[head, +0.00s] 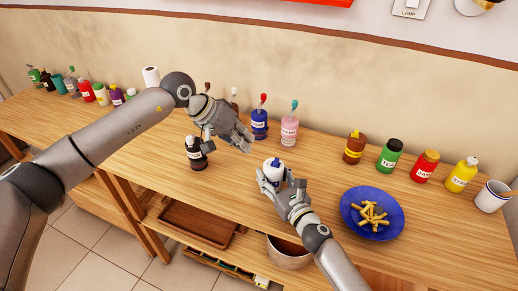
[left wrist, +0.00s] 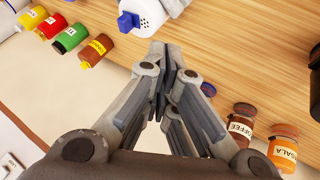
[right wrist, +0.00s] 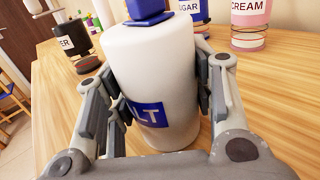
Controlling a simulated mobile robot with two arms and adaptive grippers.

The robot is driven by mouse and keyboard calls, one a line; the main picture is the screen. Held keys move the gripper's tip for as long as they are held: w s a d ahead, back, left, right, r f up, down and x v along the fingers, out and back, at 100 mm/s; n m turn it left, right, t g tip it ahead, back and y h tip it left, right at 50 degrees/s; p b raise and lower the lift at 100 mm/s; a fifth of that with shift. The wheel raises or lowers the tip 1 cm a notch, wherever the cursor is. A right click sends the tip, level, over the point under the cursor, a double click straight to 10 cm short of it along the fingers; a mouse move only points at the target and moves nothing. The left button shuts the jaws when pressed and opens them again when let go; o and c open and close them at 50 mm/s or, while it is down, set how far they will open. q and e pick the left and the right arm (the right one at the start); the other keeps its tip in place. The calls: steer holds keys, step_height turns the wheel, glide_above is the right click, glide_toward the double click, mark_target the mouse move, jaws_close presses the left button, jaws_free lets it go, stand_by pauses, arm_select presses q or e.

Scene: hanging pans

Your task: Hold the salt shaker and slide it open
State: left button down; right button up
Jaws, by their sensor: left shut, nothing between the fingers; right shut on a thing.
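The salt shaker (head: 273,168) is white with a blue label and a blue piece on top. It stands upright above or on the table's front part; I cannot tell if it touches. My right gripper (head: 284,186) is shut around its body. In the right wrist view the shaker (right wrist: 150,75) fills the space between the fingers, with the blue piece (right wrist: 147,12) at its top. In the left wrist view the shaker's perforated top (left wrist: 152,14) shows, with the blue slider (left wrist: 128,22) jutting from its edge. My left gripper (head: 243,139) is shut and empty, above and left of the shaker.
A dark pepper bottle (head: 196,155) stands left of the shaker, near my left gripper. Blue sugar (head: 260,122) and pink cream (head: 289,130) bottles stand behind. A blue plate of fries (head: 352,212) lies to the right. Several bottles line the table's far left and right.

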arm_select(q)
steer(key=v, duration=0.5)
steer(key=shift+s+a+r, duration=0.1)
steer(key=shift+s+r, duration=0.05)
steer(key=shift+r, duration=0.1)
arm_select(e)
steer(key=o, duration=1.2)
steer(key=shift+c, duration=0.2)
steer(key=shift+d, duration=0.1)
